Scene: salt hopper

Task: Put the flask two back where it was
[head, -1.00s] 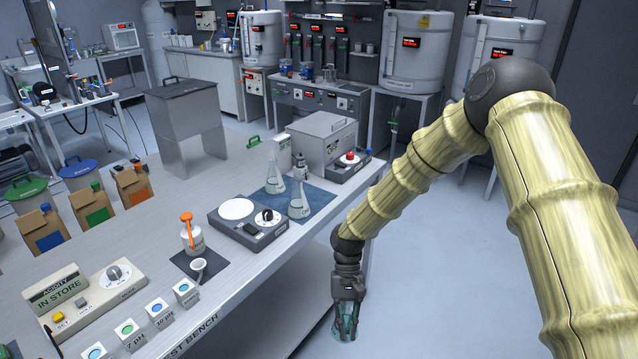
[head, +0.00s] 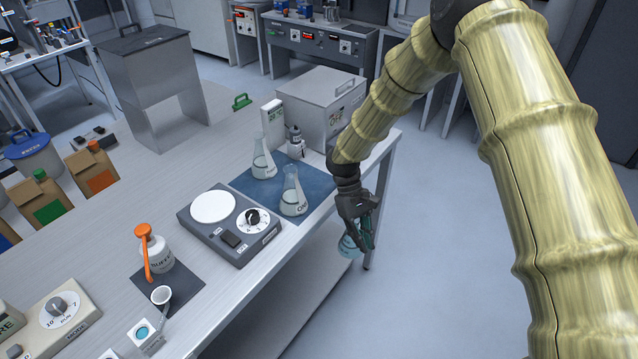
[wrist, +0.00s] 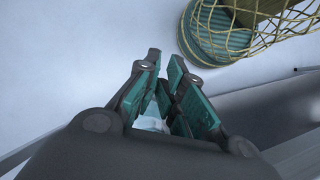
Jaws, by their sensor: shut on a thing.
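My gripper (head: 358,218) is shut on a clear flask with pale blue contents (head: 350,246), held upright or nearly so beyond the bench's front edge, near its right end. The fingers partly cover this flask, and I cannot read its label. In the wrist view my gripper (wrist: 163,85) has teal pads, with only a little of the flask (wrist: 150,123) showing between them. On the blue mat (head: 318,183) stand a front conical flask with a label (head: 293,196) and another conical flask (head: 263,162) behind it. The held flask is apart from the mat, to its right and lower in the picture.
A small dark-topped bottle (head: 296,146) stands at the mat's back, by a grey lidded box (head: 320,105). A grey device with a white plate (head: 230,228) sits left of the mat. The mat's right front part is bare. The bench edge and leg (head: 382,190) are close to my gripper.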

